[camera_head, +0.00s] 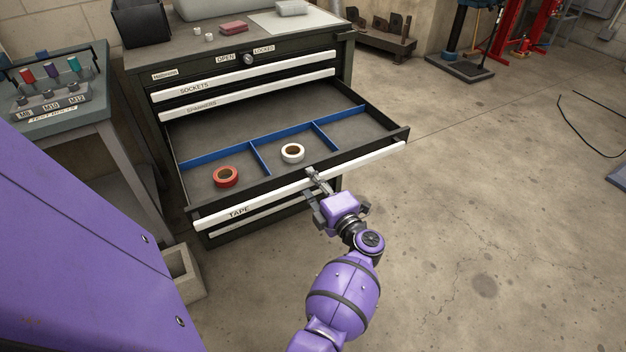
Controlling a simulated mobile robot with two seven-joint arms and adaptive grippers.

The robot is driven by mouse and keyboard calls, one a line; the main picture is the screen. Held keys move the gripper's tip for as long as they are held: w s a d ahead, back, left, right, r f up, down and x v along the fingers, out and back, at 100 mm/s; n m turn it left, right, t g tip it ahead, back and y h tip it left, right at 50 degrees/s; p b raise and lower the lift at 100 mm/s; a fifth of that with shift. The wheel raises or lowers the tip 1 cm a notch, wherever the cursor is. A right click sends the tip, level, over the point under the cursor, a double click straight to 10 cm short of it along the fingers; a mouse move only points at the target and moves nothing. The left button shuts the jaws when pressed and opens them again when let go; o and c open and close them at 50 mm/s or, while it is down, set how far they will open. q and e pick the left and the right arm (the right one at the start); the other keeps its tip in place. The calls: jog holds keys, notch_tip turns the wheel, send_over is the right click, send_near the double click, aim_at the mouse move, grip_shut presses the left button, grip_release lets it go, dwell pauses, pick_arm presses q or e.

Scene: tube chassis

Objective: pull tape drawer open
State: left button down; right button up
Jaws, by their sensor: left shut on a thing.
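The tape drawer (380,153), with a white front strip labelled TAPE, is pulled well out of the dark tool cabinet (172,120). Blue dividers split its inside into compartments. A red tape roll (226,177) lies in the front left compartment and a white tape roll (293,153) in the front middle one. My left gripper (314,177) is shut on the white front strip of the drawer, near its middle. The fingertips partly hide the strip there. My right gripper is not in view.
The closed sockets drawer (250,81) and spanners drawer (260,95) are above the tape drawer. A side table (90,127) with coloured-handled tools stands left of the cabinet. An open grey box (183,275) sits on the floor at the lower left.

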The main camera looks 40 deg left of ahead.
pick_arm(q)
jog(key=c, duration=1.5)
grip_release()
jog(key=shift+d, duration=0.1)
jog(key=v, duration=1.1)
jog(key=shift+s+d, duration=0.2)
jog(key=shift+d, duration=0.15)
